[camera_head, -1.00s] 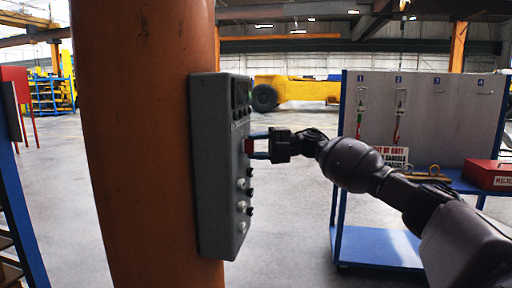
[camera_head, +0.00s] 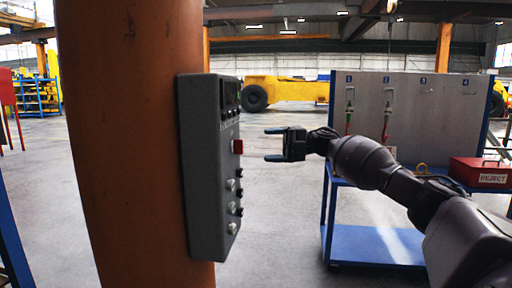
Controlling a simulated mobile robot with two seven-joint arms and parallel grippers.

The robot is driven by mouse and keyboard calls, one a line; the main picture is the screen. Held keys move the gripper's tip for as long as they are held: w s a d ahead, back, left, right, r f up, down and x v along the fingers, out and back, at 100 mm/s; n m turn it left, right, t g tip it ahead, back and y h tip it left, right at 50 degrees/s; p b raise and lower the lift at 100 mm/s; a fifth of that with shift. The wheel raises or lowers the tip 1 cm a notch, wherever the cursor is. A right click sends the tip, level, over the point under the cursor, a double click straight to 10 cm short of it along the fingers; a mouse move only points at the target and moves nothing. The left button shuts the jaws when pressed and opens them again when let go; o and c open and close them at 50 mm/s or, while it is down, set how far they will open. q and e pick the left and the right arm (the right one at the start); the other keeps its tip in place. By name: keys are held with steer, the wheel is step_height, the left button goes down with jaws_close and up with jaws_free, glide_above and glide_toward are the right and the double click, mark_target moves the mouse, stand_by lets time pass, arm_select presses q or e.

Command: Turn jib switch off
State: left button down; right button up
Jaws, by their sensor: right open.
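A grey control box (camera_head: 205,170) is mounted on the right side of an orange column. A red switch (camera_head: 237,146) sticks out of the box's right-hand face, above several small knobs (camera_head: 233,206). My right gripper (camera_head: 273,144) is to the right of the red switch, with its two fingers pointing left at it. The fingers are open and empty, with a clear gap between them and the switch. The switch's exact setting cannot be read from this angle. My left gripper does not show.
The orange column (camera_head: 125,150) fills the left side. A blue-framed cart with a grey pegboard (camera_head: 425,115) stands behind my right arm, with a red reject box (camera_head: 483,171) on it. A yellow vehicle (camera_head: 290,91) is far back. Floor between box and cart is clear.

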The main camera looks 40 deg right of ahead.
steer(key=v, duration=0.3)
stand_by(0.6)
steer(key=s+a+f+m+t+h+p, duration=0.1)
steer(key=s+a+f+m+t, duration=0.25)
steer(key=f, duration=0.75)
steer(key=a+f+m+t+h, duration=0.2)
steer(key=a+f+m, duration=0.35)
steer(key=f, duration=0.45)
steer(key=s+a+f+m+t+h+p, duration=0.15)
steer(key=a+f+m, duration=0.3)
steer(key=f, duration=0.65)
steer(key=s+a+f+m+g+h, duration=0.1)
steer(key=s+a+f+m+h, duration=0.2)
steer(key=s, duration=0.7)
steer(key=s+a+f+m+g+h, duration=0.1)
steer(key=s+a+f+m+h, duration=0.3)
steer(key=s+f+m, duration=0.3)
steer(key=s+a+f+m+g+h+p, duration=0.1)
steer(key=s+a+f+m+h, duration=0.3)
steer(key=s, duration=0.9)
step_height(320, 180, down, 2)
steer(key=shift+a+m+g, duration=0.6)
steer(key=shift+a+m, duration=0.45)
steer(key=shift+a, duration=0.1)
steer(key=shift+h, duration=0.25)
